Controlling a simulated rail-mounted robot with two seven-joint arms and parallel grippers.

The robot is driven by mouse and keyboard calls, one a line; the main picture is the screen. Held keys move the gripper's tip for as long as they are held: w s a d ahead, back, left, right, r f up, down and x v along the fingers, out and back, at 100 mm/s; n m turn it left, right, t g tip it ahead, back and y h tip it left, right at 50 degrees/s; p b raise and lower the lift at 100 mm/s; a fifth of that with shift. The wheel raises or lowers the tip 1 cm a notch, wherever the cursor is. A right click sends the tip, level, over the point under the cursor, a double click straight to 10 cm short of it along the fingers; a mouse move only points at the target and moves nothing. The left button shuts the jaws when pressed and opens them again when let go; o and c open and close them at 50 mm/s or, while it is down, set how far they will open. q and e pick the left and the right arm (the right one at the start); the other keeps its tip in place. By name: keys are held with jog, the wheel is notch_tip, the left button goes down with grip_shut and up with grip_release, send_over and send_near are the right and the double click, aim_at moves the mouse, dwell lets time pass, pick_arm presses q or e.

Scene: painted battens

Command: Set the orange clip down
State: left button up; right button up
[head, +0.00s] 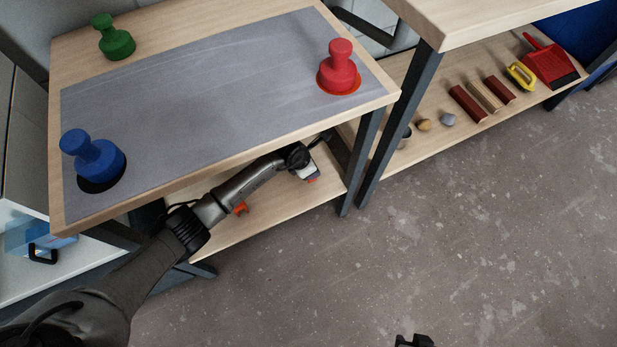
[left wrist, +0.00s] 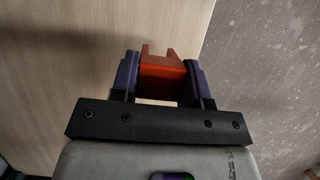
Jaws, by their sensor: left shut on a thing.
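My left gripper (head: 309,178) reaches in beneath the front edge of the upper table, over the lower shelf. In the left wrist view its two fingers (left wrist: 162,82) are shut on an orange clip (left wrist: 162,68), which has a notched end pointing away from the gripper. In the head view only a small orange part of the held clip (head: 312,181) shows. Whether it touches the shelf cannot be told. A second orange piece (head: 240,208) shows on the lower shelf beside my forearm. A dark part at the bottom edge, possibly my right gripper (head: 414,341), is mostly cut off.
The lower shelf (head: 318,198) is mostly bare wood near the gripper; its edge borders open floor. Table legs (head: 366,160) stand right of the gripper. The upper table's grey mat (head: 220,90) carries blue (head: 95,158) and red (head: 339,68) pieces; a green piece (head: 114,38) stands behind.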

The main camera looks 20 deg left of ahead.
pick_arm(q)
notch_tip(320, 180, down, 5)
jog(key=b, duration=0.3)
jog(key=o, duration=0.4)
jog(key=shift+f, duration=0.1)
jog(key=o, duration=0.5)
